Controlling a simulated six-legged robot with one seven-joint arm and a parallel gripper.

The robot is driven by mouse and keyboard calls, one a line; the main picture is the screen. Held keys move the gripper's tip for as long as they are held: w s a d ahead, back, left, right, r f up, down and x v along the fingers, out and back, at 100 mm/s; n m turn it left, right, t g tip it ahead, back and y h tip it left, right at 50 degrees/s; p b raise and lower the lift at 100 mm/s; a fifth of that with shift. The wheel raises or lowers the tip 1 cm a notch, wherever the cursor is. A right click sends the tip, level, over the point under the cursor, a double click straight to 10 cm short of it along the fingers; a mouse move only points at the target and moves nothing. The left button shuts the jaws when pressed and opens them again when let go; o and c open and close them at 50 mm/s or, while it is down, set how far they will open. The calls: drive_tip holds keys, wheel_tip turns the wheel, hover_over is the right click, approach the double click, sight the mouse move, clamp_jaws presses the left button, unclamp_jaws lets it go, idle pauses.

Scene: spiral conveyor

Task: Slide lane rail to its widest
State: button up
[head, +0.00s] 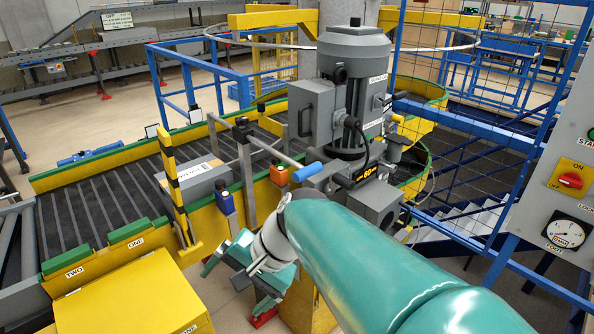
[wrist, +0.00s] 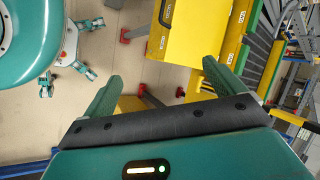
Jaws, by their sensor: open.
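The conveyor bed (head: 95,200) has dark lanes and yellow sides with green edges. A grey rail-like bar (head: 268,148) on posts stands at its right end; I cannot tell for sure whether it is the lane rail. A grey rod with a blue grip (head: 307,172) sits close to it. My gripper (head: 236,287) is open and empty, low in front of the yellow side wall, below and apart from the bar and blue grip. In the wrist view my gripper (wrist: 160,76) has its green fingers spread, with floor and yellow parts beyond. Neither bar nor grip is clear there.
A grey box (head: 195,181) sits on the conveyor beside a yellow-black post (head: 173,180). A grey motor unit (head: 352,85) stands behind my arm. A yellow cabinet (head: 130,298) is at lower left. A control panel (head: 565,190) and blue mesh fence are at right.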

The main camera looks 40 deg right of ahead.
drive_tip(key=w+d+r+m+t+y, duration=0.1)
drive_tip(key=w+d+m+t+y, duration=0.15)
drive_tip(key=d+m, duration=0.35)
drive_tip(key=m+t+h, duration=0.7)
drive_tip(key=m+t, duration=0.4)
drive_tip(key=m, duration=0.7)
approach(302, 166)
drive_tip(key=w, duration=0.9)
drive_tip(key=shift+w+a+f, duration=0.2)
drive_tip(key=shift+w, duration=0.2)
drive_tip(key=c, duration=1.3)
drive_tip(key=shift+w, duration=0.1)
drive_tip(key=shift+c, duration=0.4)
